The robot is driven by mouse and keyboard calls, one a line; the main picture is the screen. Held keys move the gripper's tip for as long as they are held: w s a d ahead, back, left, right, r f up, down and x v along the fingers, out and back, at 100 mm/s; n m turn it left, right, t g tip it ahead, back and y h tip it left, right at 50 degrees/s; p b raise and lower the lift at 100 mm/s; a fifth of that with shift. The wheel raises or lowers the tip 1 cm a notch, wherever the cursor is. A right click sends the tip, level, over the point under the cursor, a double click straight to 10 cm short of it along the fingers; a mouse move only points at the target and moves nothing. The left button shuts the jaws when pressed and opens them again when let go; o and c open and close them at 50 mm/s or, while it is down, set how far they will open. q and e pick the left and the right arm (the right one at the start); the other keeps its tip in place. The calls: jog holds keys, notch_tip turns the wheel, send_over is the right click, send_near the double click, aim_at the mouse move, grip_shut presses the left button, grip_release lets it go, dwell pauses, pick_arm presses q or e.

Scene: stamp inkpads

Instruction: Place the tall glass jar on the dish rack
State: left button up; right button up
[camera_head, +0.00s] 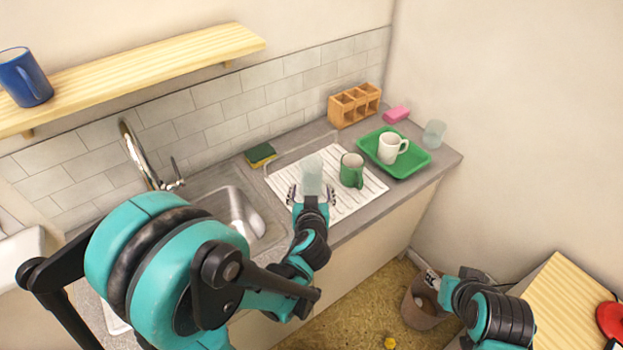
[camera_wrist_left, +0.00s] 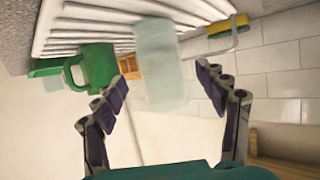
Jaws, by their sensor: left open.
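The tall glass jar (camera_head: 312,172), pale and translucent, stands at the left part of the white ribbed dish rack (camera_head: 356,203). My left gripper (camera_head: 311,196) is open just in front of the jar. In the left wrist view the jar (camera_wrist_left: 160,62) shows between the spread fingers of the left gripper (camera_wrist_left: 166,90), with a gap on both sides. The dish rack (camera_wrist_left: 95,25) is at the top of that view. My right gripper (camera_head: 430,279) is low at the right, by the brown bin; its jaws are too small to tell.
A green mug (camera_head: 351,171) stands on the rack just right of the jar. A green tray (camera_head: 412,164) with a white mug (camera_head: 391,147) and a shorter glass (camera_head: 433,134) are farther right. A sponge (camera_head: 260,155) lies behind the rack. The faucet (camera_head: 140,155) and sink (camera_head: 240,212) are left.

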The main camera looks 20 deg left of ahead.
pick_arm(q)
jog(key=s+r+m+g+h, duration=0.1)
jog(key=s+r+g+h, duration=0.1)
jog(key=s, duration=0.7)
jog(key=s+a+r+m+g+h+p, duration=0.1)
jog(key=s+g, duration=0.3)
jog(key=s, duration=0.5)
jog(key=shift+r+m+h, duration=0.4)
jog(key=shift+r+m, duration=0.2)
jog(key=shift+r, duration=0.25)
